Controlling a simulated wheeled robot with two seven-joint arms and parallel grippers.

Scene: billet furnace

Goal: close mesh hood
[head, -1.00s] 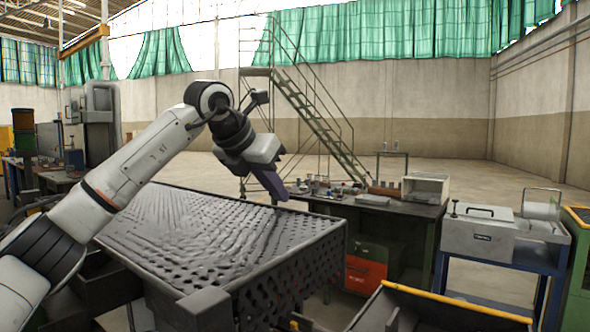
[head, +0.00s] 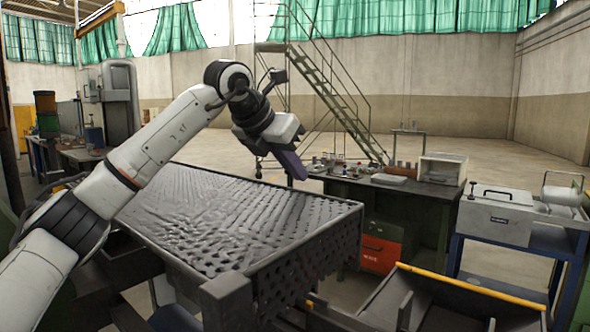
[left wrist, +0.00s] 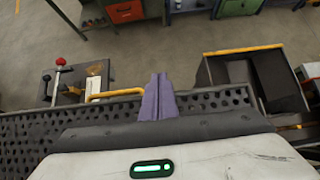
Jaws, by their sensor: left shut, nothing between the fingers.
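The mesh hood (head: 235,225) is a large dark perforated cover in the middle of the head view. Its top slopes, and its near right side shows rows of round holes. In the left wrist view a perforated strip of it (left wrist: 218,101) runs across behind my fingers. My left gripper (head: 298,171) has purple fingers, shut and empty, pointing down over the hood's far right edge. It also shows in the left wrist view (left wrist: 158,82), in front of the strip; contact cannot be told. My right gripper is not in view.
A yellow bar handle (left wrist: 115,94) lies beside the fingers. An open dark bin with a yellow edge (head: 470,285) stands at the front right. A workbench (head: 400,190) and a grey box on a blue stand (head: 497,215) are behind it. Open floor lies beyond.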

